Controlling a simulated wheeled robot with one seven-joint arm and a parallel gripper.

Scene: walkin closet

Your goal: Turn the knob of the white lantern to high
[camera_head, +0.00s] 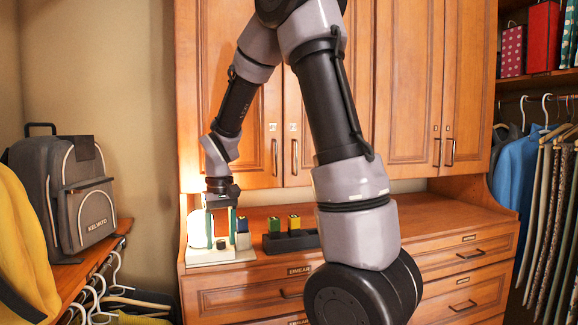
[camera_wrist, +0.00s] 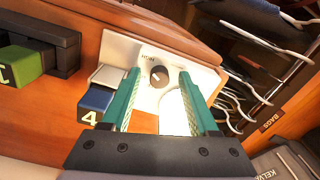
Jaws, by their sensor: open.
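The white lantern (camera_head: 197,229) stands lit at the left end of the wooden dresser, partly behind my gripper. Its white base (camera_wrist: 122,49) fills the middle of the wrist view. The dark round knob (camera_wrist: 158,76) sits on that base beside printed lettering that seems to read HIGH; its exact setting is hard to read. My gripper (camera_head: 221,240) points down over the base. In the wrist view its two teal fingers (camera_wrist: 160,80) are apart, one on each side of the knob, with nothing held. I cannot tell whether either finger touches the knob.
A blue block marked 4 (camera_wrist: 95,104) lies close beside one finger. A dark rack (camera_head: 291,242) with yellow and green blocks stands to the right. A grey backpack (camera_head: 70,195) and hangers (camera_head: 100,295) are at the left. The dresser top (camera_head: 435,218) is clear farther right.

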